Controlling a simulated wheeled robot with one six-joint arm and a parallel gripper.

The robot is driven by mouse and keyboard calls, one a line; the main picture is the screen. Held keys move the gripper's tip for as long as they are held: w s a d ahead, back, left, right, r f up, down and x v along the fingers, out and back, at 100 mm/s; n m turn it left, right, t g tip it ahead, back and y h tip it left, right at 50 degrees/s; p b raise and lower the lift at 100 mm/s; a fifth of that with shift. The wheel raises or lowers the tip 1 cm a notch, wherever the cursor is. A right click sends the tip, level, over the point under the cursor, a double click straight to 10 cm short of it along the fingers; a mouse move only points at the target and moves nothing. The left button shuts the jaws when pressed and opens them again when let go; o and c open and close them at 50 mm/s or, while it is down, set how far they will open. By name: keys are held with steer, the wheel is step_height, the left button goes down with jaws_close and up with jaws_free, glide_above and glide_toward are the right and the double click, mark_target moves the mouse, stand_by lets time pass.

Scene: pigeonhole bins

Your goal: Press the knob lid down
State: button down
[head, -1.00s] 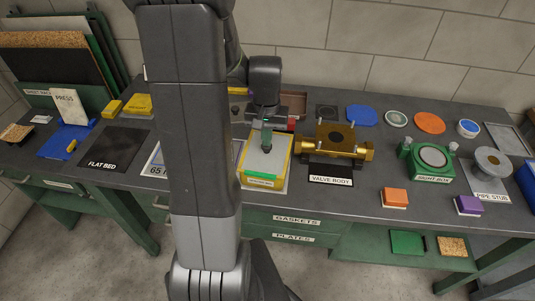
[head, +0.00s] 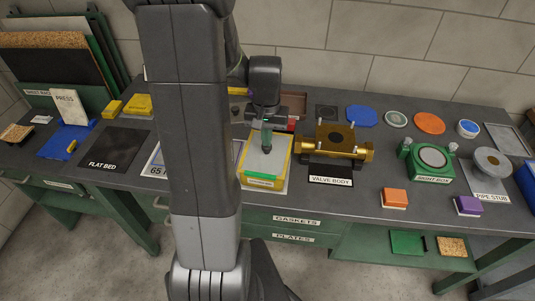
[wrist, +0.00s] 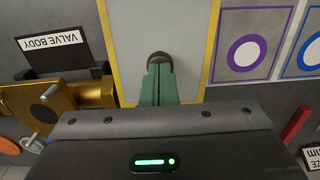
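The knob lid (head: 258,163) is a pale plate with a dark round knob (head: 266,151). It sits within a yellow frame (head: 243,175) with a green strip and a label at the front. In the wrist view the lid (wrist: 187,40) shows pale inside the yellow border, and the knob (wrist: 159,59) is at the fingertips. My gripper (wrist: 160,70) points down over the knob with its green fingers side by side and shut. The fingertips hide part of the knob; I cannot tell whether they touch it. I cannot tell whether the lid is fully seated.
The brass valve body (head: 337,143) stands close on the right, with its label in front. A dark flat bed (head: 110,150) lies left, beyond my arm.

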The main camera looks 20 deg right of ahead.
step_height(320, 180, up, 7)
steer(key=p, duration=0.4)
steer(key=shift+f+p, duration=0.1)
steer(key=shift+p, duration=0.25)
step_height(320, 180, up, 14)
steer(key=b, duration=0.1)
steer(key=shift+f, duration=0.2)
stand_by(0.5)
step_height(320, 180, down, 15)
steer(key=shift+f, duration=0.2)
steer(key=shift+f+b, duration=0.65)
